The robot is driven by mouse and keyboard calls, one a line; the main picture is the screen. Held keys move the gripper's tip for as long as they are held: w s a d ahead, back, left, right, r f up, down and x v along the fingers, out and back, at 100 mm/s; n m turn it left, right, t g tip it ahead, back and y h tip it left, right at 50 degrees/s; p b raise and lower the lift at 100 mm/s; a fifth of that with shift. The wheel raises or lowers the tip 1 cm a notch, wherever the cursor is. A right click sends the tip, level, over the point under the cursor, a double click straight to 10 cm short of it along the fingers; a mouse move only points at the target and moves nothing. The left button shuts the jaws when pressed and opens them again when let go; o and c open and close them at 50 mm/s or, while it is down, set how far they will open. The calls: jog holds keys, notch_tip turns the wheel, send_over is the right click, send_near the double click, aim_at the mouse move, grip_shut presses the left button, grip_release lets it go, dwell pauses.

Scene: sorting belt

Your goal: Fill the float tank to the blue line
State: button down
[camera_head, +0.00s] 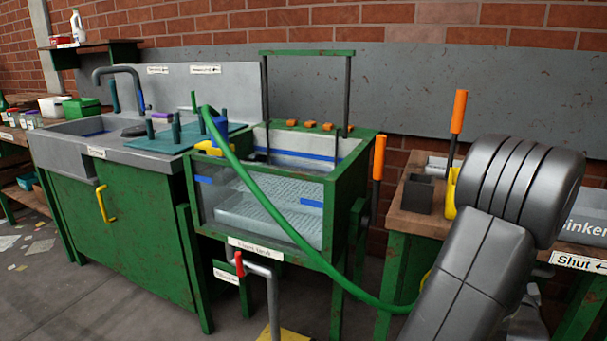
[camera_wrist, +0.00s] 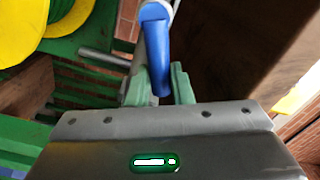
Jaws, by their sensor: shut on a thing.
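The float tank (camera_head: 330,228) is a green-framed, clear-fronted box in the middle of the head view. A blue line (camera_head: 305,155) runs along its inner back wall, with blue marks (camera_head: 311,203) on the front pane. A pale, clear layer (camera_head: 265,212) shows low in the tank; its exact level is hard to tell. A green hose (camera_head: 270,215) arches from the tank's left rim down to the right behind my arm. In the wrist view my gripper (camera_wrist: 159,87) is shut on a blue lever handle (camera_wrist: 158,48) by a grey pipe. The head view hides my gripper behind my arm.
A sink bench (camera_head: 120,215) stands left of the tank. A drain pipe with a red handle (camera_head: 239,263) is below the tank front. A wooden-topped bench (camera_head: 418,222) with orange-handled tools is at right. A yellow-green reel (camera_wrist: 30,25) lies upper left in the wrist view.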

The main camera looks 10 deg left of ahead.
jog(key=shift+a+r+n, duration=0.1)
jog(key=shift+a+n, duration=0.05)
jog(key=shift+n, duration=0.25)
jog(key=shift+w+a+r+n+b, duration=0.1)
jog(key=shift+a+r+n+b, duration=0.15)
jog(key=shift+n+b, duration=0.4)
jog(key=shift+w+a+r+n+b, duration=0.15)
jog(key=shift+r+n+b, duration=0.2)
jog(key=shift+n, duration=0.5)
jog(key=shift+s, duration=0.1)
jog(key=shift+a+r+n+b, duration=0.25)
jog(key=shift+n+b, duration=0.3)
jog(key=shift+n, duration=0.2)
jog(key=shift+a+r+n+b, duration=0.25)
jog(key=shift+n+b, duration=0.3)
jog(key=shift+n, duration=0.2)
